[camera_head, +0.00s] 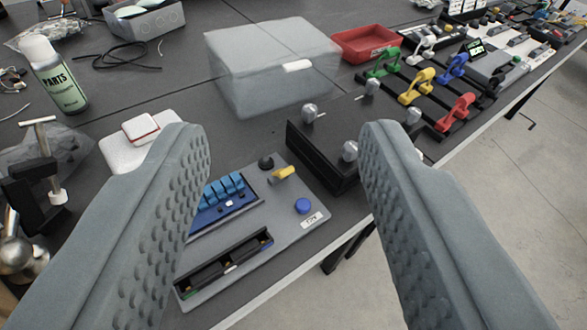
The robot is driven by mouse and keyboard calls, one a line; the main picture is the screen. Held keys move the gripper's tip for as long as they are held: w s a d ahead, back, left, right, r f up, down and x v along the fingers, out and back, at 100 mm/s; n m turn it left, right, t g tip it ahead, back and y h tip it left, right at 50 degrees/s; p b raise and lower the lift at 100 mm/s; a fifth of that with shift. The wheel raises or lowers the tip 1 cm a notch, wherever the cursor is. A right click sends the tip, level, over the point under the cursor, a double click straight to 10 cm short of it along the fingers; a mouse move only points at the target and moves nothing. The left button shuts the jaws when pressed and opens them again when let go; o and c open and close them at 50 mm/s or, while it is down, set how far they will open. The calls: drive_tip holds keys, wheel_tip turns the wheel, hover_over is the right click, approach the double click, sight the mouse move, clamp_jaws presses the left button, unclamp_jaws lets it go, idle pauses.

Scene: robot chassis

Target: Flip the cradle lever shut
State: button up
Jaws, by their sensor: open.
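A grey panel board (285,235) lies on the dark table below and between my fingers. The left finger hides part of the board's left side.
A black block with several silver knobs (325,150) stands right of the board. Behind are a translucent grey box (270,65), a red tray (378,42) and coloured clamps (418,85). A bottle (58,78) and a white case (140,145) are at left. The table edge runs along the right.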

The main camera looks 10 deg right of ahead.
drive_tip(key=w+f+n+g, duration=0.3)
drive_tip(key=w+g, duration=0.4)
drive_tip(key=w, duration=0.5)
drive_tip(key=n+g, duration=0.3)
drive_tip(key=g, duration=0.5)
hover_over(285, 169)
wheel_tip(285, 169, down, 5)
wheel_tip(285, 169, down, 18)
drive_tip(key=shift+r, duration=0.1)
drive_tip(key=shift+c, duration=0.3)
